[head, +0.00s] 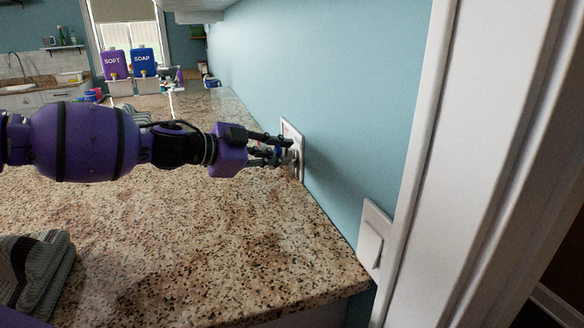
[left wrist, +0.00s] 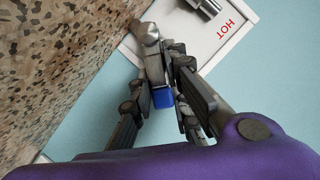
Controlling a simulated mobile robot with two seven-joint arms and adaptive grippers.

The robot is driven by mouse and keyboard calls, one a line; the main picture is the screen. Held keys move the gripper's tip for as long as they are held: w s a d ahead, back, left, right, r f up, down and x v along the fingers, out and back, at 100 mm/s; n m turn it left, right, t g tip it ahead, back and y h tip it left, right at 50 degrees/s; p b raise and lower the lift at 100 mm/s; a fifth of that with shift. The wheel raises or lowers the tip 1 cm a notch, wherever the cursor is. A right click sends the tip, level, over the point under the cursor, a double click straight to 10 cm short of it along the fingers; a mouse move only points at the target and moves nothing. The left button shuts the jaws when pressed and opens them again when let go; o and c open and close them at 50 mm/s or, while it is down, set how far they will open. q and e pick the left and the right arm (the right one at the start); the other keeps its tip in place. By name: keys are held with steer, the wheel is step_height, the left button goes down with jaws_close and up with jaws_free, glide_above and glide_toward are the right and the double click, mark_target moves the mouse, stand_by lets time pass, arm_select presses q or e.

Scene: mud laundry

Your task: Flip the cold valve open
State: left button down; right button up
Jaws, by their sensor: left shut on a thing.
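The cold valve is a silver metal fitting with a blue-ended handle (left wrist: 162,98). It sits on a white wall plate (head: 292,131) just above the granite counter. My left gripper (head: 283,153) reaches across from the left and is shut on the cold valve's handle. In the left wrist view, the blue end shows between the fingers, with the metal body (left wrist: 147,33) beyond them. The fingers hide part of the handle. The hot valve (left wrist: 207,6) is partly cut off at the top, beside the red word HOT on the plate. My right gripper is not in view.
The granite counter (head: 190,240) is clear under my arm. A folded striped towel (head: 45,268) lies at its near left. A light switch (head: 374,240) and white door frame (head: 420,150) stand at right. Purple SOFT (head: 114,63) and blue SOAP (head: 145,61) dispensers stand far back.

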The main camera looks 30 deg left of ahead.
mark_target(288, 150)
arm_select(q)
steer(key=n+b, duration=0.1)
steer(key=b, duration=0.1)
steer(key=w+a+n+g+h+b, duration=0.1)
steer(key=b, duration=0.2)
steer(key=shift+n+g, duration=0.3)
steer(key=n+b, duration=0.1)
steer(key=b, duration=0.1)
steer(key=w+a+n+g+h+b, duration=0.1)
steer(key=b, duration=0.1)
steer(key=shift+a+r, duration=0.1)
steer(key=shift+r, duration=0.3)
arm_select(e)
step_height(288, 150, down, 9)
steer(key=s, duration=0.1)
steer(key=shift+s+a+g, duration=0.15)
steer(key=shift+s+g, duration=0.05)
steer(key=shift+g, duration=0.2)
arm_select(q)
steer(key=shift+r, duration=0.1)
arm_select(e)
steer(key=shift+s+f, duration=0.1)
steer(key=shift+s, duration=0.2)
arm_select(q)
steer(key=c, duration=1.7)
jaws_free()
steer(key=shift+o, duration=0.2)
